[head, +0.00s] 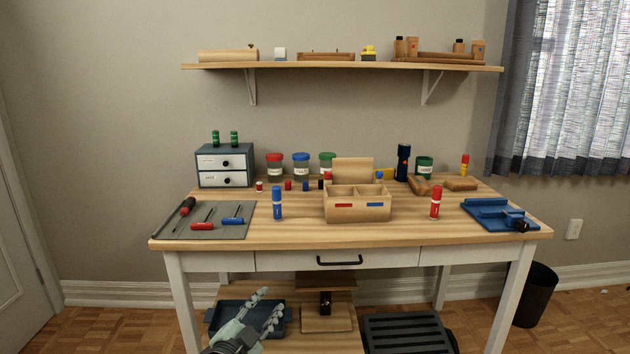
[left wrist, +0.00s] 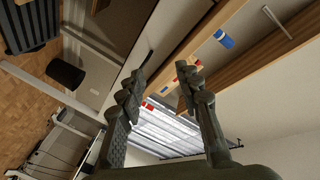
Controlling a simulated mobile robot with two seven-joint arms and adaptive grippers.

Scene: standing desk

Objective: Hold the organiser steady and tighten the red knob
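The organiser is a wooden box (head: 357,214) with open compartments, a raised back, and a red and a blue label on its front. It stands upright in the middle of the desk. A small red piece (head: 328,176) shows by its back left corner and a blue one (head: 379,175) by its back right; I cannot tell whether either is a knob on it. My left gripper (head: 273,301) is open, below and in front of the desktop, well apart from the organiser. In the left wrist view its fingers (left wrist: 160,82) are spread with nothing held. My right gripper is not in view.
A blue marker (head: 277,204) and a red marker (head: 435,203) stand either side of the organiser. A grey mat (head: 240,229) with screwdrivers lies left, a blue vise-like tool (head: 495,214) right. The drawer handle (head: 340,261) juts from the desk front. The desktop before the organiser is clear.

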